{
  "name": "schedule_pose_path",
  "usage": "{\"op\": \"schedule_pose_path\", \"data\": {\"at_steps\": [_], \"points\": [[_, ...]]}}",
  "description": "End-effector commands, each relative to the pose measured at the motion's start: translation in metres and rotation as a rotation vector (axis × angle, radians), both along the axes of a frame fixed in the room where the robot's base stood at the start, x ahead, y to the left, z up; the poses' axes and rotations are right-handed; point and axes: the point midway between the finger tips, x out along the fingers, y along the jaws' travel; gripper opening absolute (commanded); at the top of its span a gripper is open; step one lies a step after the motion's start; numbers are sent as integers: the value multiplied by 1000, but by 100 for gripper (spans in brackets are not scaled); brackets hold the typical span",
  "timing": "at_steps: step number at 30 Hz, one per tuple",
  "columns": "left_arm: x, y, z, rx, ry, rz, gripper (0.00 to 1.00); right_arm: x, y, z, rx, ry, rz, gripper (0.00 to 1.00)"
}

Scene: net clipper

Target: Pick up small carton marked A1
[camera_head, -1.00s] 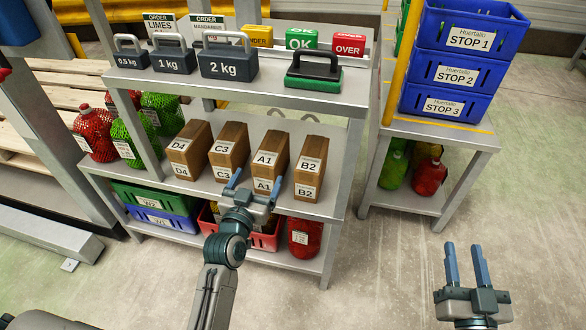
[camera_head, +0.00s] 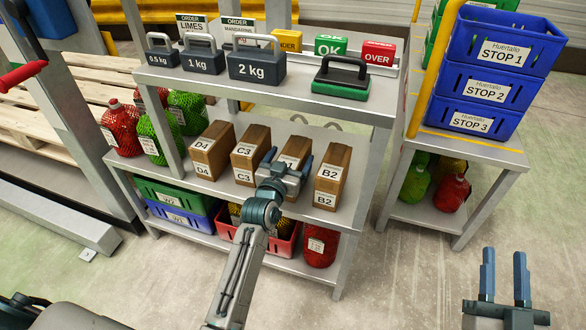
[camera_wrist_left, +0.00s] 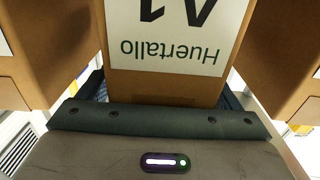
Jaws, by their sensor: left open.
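The small brown carton marked A1 (camera_head: 294,147) stands upright on the middle shelf, between the cartons C3 (camera_head: 250,150) and B2 (camera_head: 332,175). My left gripper (camera_head: 287,160) is open in front of it, one finger towards each side, and hides much of its front. In the left wrist view the carton's white label (camera_wrist_left: 168,35) reads A1 and Huertallo, upside down. The carton fills the space ahead of the gripper, and the fingers are mostly hidden beneath it. I cannot tell whether they touch it. My right gripper (camera_head: 504,278) is open and empty, over the floor at lower right.
Carton D4 (camera_head: 212,150) stands further left. The neighbouring cartons leave narrow gaps. Above is a shelf with weights (camera_head: 257,68) and a black-handled block (camera_head: 341,78). Crates (camera_head: 175,218) and netted bags sit below. Blue STOP crates (camera_head: 485,90) stand at right.

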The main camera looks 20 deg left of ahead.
Motion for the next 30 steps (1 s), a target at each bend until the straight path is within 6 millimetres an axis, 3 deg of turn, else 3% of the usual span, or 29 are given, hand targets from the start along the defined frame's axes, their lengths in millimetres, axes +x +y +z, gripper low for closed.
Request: {"op": "schedule_pose_path", "data": {"at_steps": [3,15,16,30], "points": [[0,0,0,0,0,0,82,0,0,0,0,1,0,36],[0,0,0,1,0,0,3,0,0,-1,0,3,0,36],[0,0,0,1,0,0,0,0,0,-1,0,3,0,36],[0,0,9,1,-7,1,0,2,0,-3,2,28,1,36]]}}
